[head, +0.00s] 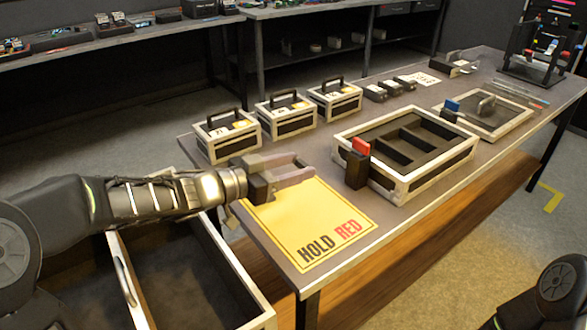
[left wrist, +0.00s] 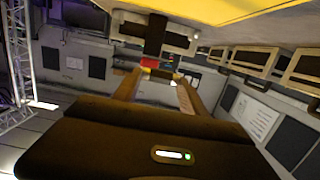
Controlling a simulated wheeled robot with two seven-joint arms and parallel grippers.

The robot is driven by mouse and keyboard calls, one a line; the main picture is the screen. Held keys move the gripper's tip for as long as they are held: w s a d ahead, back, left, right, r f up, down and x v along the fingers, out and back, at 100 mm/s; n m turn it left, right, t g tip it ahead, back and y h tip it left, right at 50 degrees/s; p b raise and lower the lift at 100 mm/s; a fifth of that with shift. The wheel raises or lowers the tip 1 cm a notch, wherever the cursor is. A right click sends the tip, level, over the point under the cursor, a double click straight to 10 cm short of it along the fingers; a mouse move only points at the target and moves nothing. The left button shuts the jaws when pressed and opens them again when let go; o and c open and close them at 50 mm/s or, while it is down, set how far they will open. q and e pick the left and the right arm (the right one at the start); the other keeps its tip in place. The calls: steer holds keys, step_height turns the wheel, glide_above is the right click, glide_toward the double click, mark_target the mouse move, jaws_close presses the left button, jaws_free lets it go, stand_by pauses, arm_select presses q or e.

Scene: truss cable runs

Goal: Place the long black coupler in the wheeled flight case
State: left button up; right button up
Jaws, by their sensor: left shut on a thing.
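My left gripper (head: 303,166) reaches in from the left above the yellow HOLD RED sheet. Its fingers are spread around a small dark thing (left wrist: 160,75) with yellowish ends, seen between the fingertips in the left wrist view. I cannot make out its length or shape, so I cannot tell if it is the long black coupler. A large open case (head: 238,268) with pale edges and a divider stands at the lower left, beside the table and below my left arm; no wheels show, so I cannot confirm it is the wheeled flight case. My right gripper is out of view.
An open compartment case (head: 460,158) sits on the table (head: 445,195), with a red-topped black block (head: 358,165) at its near corner. Several small handled cases (head: 232,138) line the back edge. The HOLD RED sheet (head: 310,225) lies flat. A tray (head: 490,122) is farther right.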

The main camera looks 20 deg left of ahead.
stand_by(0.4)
